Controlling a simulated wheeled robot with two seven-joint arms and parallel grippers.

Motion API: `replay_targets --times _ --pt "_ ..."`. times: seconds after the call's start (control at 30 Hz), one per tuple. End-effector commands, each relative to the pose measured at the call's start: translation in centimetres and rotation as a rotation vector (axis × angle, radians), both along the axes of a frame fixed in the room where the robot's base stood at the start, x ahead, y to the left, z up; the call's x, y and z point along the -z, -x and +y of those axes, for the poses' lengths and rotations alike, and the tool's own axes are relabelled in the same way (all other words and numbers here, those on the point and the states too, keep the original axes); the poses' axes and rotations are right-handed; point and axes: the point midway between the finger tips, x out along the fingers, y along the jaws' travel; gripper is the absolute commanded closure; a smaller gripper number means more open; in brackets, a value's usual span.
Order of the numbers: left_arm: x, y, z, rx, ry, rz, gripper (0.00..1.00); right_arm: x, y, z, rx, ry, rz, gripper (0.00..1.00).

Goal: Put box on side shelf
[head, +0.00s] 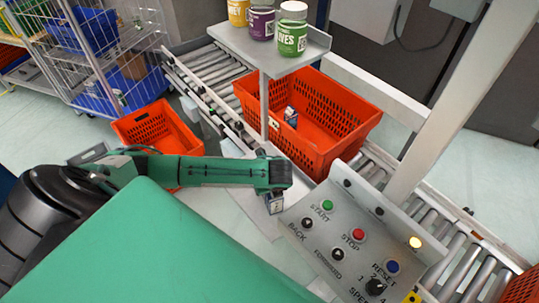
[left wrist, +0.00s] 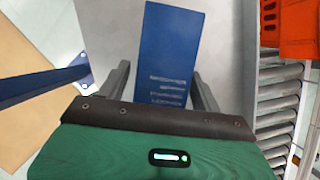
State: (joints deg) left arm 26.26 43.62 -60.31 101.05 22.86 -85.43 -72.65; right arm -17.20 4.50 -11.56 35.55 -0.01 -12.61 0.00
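My left gripper (head: 274,203) hangs at the end of my green arm, in front of the orange tote and left of the control panel. In the left wrist view my left gripper (left wrist: 162,82) has a finger on each side of a blue box (left wrist: 170,45) with pale print, which stretches out past the fingertips. It appears gripped, though contact on the left side is hard to make out. In the head view only a small part shows under the gripper. The side shelf (head: 250,50) is a grey plate on a post above the conveyor. My right gripper is not in view.
Yellow (head: 238,12), purple (head: 261,22) and green (head: 291,30) jars stand on the shelf. A large orange tote (head: 335,150) on the roller conveyor holds a small box (head: 290,115). A button panel (head: 350,245) stands nearby. Another orange tote (head: 150,125) is at left.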

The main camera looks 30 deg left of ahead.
Motion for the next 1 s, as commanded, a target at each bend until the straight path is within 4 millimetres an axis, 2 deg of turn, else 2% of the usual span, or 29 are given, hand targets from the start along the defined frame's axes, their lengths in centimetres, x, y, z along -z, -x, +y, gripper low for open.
replay_targets --times 0.23,0.37,0.47,0.8,1.0 --pt "-0.1 0.0 0.0 0.000 0.000 0.000 0.35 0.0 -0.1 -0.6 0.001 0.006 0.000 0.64" --pt "-0.8 0.1 -0.2 0.001 0.001 -0.002 0.35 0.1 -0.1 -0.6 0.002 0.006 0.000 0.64" --pt "-2.2 0.4 -0.7 0.002 0.001 -0.004 0.35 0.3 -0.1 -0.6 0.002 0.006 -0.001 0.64" --pt "-8.8 2.0 -2.9 0.002 0.001 -0.004 0.35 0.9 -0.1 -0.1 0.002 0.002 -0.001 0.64" --pt "-11.0 2.5 -3.6 0.000 0.000 -0.002 0.35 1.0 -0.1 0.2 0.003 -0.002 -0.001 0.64"
